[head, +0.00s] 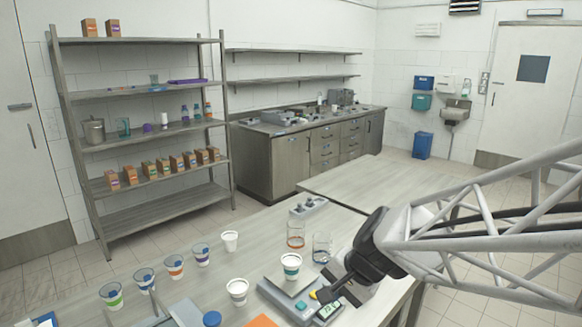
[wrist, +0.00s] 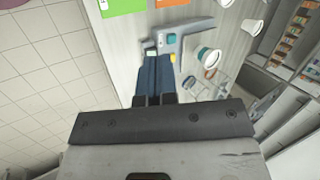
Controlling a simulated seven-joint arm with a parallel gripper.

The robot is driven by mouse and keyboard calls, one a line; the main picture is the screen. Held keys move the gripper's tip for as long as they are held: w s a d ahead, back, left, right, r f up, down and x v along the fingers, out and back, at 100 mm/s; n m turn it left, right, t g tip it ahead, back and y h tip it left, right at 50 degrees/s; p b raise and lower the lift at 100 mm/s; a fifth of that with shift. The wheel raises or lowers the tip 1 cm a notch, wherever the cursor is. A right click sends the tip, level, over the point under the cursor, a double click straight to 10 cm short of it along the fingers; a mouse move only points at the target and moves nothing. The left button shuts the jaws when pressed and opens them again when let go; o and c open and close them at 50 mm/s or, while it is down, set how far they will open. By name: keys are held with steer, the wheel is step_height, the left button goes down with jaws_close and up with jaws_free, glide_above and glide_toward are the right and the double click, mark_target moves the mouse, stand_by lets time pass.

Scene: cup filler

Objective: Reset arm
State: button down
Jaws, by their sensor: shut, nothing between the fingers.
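A white cup with a green band (head: 291,264) stands upright on the scale's plate. It also shows in the wrist view (wrist: 209,57). My gripper is in front of and right of this cup, apart from it. I cannot tell whether the fingertips touch the scale.
Two glass beakers (head: 295,236) stand behind the scale. White cups (head: 237,290) and several banded clear cups (head: 175,266) stand to the left. An orange sheet (head: 262,321) lies in front. The table behind (head: 380,182) is clear.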

steer(key=s+d+r+n+h, duration=0.2)
steer(key=s+d+n, duration=0.1)
steer(key=s+d, duration=0.2)
steer(key=s+d+r+n+h, duration=0.2)
steer(key=s+d, duration=0.3)
steer(key=s, duration=0.5)
steer(key=shift+s+r+n+h, duration=0.25)
steer(key=shift+n+h, duration=0.55)
